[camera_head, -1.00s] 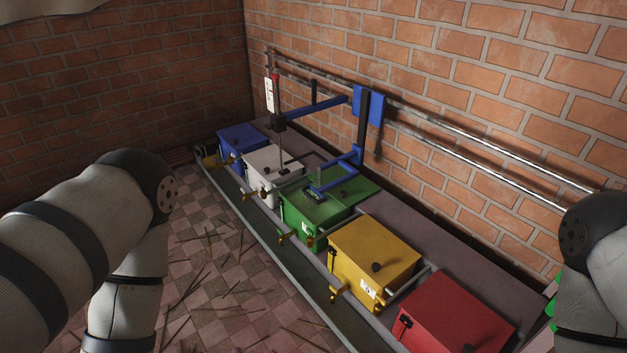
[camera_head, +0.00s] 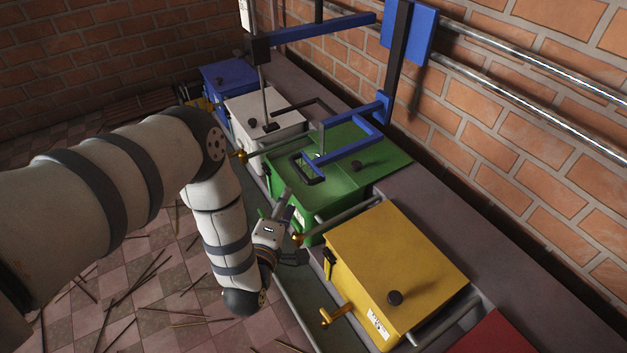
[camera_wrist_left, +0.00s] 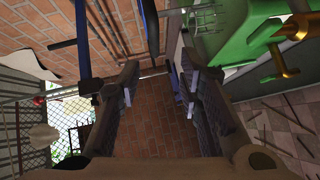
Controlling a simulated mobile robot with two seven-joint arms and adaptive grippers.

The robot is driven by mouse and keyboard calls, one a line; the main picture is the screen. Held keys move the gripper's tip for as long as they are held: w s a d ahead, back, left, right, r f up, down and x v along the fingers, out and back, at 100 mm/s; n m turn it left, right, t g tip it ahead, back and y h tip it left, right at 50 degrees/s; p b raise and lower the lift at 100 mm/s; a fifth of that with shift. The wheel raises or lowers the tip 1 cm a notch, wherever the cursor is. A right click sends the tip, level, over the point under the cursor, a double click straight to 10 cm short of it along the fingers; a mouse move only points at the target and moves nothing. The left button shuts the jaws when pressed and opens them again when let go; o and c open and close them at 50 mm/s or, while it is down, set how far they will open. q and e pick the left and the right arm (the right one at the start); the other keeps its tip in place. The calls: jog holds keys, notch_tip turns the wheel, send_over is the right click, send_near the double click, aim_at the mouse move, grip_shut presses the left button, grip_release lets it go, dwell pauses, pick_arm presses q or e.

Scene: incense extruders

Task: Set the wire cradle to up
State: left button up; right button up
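A blue bracket arm (camera_head: 352,142) reaches from an upright over the green box (camera_head: 365,176). At its end is a dark U-shaped loop (camera_head: 307,170) just above the lid; I cannot tell for certain whether this is the wire cradle. A dark bent rod (camera_head: 310,102) also shows over the white box. My left gripper (camera_head: 294,228) is beside the front of the green box, below and in front of the loop, touching nothing I can make out. In the left wrist view its fingers (camera_wrist_left: 160,82) are apart with nothing between them. My right gripper is out of view.
The yellow box (camera_head: 400,262) with a brass tap (camera_head: 335,316) stands right of the green one. White (camera_head: 255,105) and blue (camera_head: 230,78) boxes stand behind to the left. Metal pipes (camera_head: 530,75) run along the brick wall. Sticks litter the tiled floor.

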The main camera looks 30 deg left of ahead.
aim_at(297, 169)
pick_arm(q)
jog(key=b+x, duration=0.1)
jog(key=x, duration=0.3)
jog(key=b+x, duration=0.1)
jog(key=x, duration=0.2)
jog(key=b+x, duration=0.1)
jog(key=x, duration=0.3)
jog(key=shift+w+a+r, duration=0.15)
jog(key=shift+w+r, duration=0.15)
jog(key=shift+w, duration=0.05)
jog(key=shift+w+a+r, duration=0.1)
jog(key=shift+w, duration=0.15)
jog(key=shift+c, duration=0.3)
grip_shut()
